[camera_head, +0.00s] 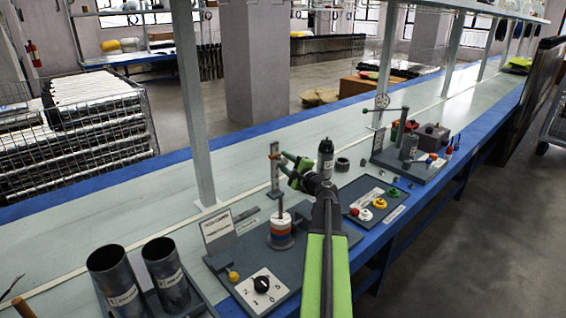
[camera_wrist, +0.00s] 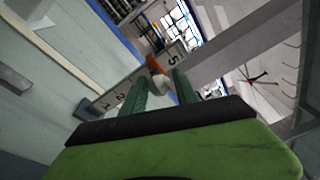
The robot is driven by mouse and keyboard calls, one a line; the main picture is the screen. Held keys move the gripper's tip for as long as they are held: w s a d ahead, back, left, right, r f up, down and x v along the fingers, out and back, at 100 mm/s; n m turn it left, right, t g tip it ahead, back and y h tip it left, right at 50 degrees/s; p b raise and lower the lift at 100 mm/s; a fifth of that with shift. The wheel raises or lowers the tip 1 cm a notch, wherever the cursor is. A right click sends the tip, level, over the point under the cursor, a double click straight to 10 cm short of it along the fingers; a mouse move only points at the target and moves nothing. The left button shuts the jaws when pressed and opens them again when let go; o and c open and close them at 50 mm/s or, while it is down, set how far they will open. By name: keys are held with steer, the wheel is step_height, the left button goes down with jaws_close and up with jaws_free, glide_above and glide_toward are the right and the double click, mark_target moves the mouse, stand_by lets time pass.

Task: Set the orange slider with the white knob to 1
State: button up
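The orange slider (camera_head: 274,152) sits near the top of an upright pale scale post (camera_head: 275,176). In the wrist view the orange slider (camera_wrist: 155,64) with its white knob (camera_wrist: 160,85) is on the scale (camera_wrist: 131,88), close to the mark 5. The marks 1 and 2 show lower down, near the dark foot. My gripper (camera_head: 284,163) is beside the upper post. In the wrist view its two green fingers (camera_wrist: 160,89) are apart, with the knob between them. I cannot tell whether either finger touches the knob.
A peg with stacked rings (camera_head: 281,236) and a rotary dial (camera_head: 262,285) stand in front of the post. Two dark cups (camera_head: 112,280) stand at left. A panel with coloured knobs (camera_head: 352,190) is at right.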

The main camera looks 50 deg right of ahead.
jaws_close()
stand_by(1.1)
